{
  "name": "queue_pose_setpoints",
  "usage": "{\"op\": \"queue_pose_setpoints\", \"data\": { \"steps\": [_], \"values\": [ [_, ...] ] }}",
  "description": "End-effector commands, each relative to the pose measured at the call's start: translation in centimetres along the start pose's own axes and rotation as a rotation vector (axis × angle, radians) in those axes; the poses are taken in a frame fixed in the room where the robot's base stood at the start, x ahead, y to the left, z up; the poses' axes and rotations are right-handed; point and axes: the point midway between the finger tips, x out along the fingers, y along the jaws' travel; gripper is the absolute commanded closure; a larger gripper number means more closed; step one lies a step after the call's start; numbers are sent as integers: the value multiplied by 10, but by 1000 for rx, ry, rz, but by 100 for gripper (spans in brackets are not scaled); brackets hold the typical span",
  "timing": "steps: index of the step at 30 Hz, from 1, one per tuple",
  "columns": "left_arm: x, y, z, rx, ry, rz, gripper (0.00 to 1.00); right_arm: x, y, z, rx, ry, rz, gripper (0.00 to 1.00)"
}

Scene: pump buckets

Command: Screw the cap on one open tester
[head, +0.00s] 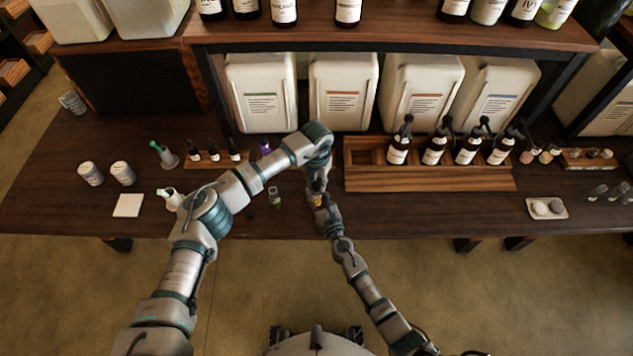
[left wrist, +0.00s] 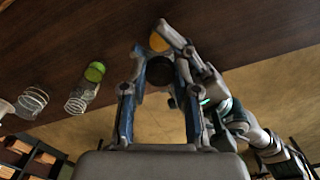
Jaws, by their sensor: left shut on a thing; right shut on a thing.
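In the head view my left gripper (head: 317,186) points down near the table's front edge, just above my right gripper (head: 325,208). A small amber tester (head: 316,200) shows between the two, and my right gripper is shut on it. In the left wrist view a dark round cap (left wrist: 160,71) sits between my left gripper's fingers (left wrist: 162,78), and the left gripper is shut on it. The amber piece (left wrist: 158,41) shows just beyond. Whether cap and tester touch is hidden. A clear tester with green (head: 274,197) stands left of the grippers; it also shows in the left wrist view (left wrist: 85,86).
A wooden rack (head: 430,178) with several dark pump bottles stands right of the grippers. A small rack (head: 215,162) with dark bottles and a purple item (head: 265,148) are behind my left arm.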

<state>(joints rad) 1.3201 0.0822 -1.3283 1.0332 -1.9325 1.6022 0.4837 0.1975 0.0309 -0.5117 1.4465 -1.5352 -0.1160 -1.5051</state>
Motion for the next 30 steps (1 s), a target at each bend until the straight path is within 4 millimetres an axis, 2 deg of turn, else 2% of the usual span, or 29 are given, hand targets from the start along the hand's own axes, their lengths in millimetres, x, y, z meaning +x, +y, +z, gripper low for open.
{"op": "queue_pose_setpoints", "data": {
  "steps": [3, 7, 8, 11, 20, 23, 26, 30],
  "values": [
    [0, 1, 0, 155, 0, 3, 100, 0, 0, 0, 0, -1, 0, 100],
    [0, 0, 0, 143, 1, 1, 100, 0, 0, 0, 0, -1, 0, 100],
    [0, 0, 0, 142, 1, 1, 68, 0, 0, 0, 0, -1, 0, 100],
    [0, 0, 0, 141, 1, 1, 43, 0, 0, 0, 0, -1, 0, 100],
    [0, 0, 0, 141, 0, 1, 42, 0, 0, 0, 0, -1, 0, 100],
    [-6, 0, 0, 140, -1, 1, 42, 0, 0, 0, 0, -1, 0, 100],
    [-20, 1, 1, 140, -4, 2, 42, 0, 0, 0, 0, -1, 0, 100],
    [-50, 1, 1, 141, -3, 2, 42, 0, 0, 0, 0, -1, 0, 100]
  ]
}}
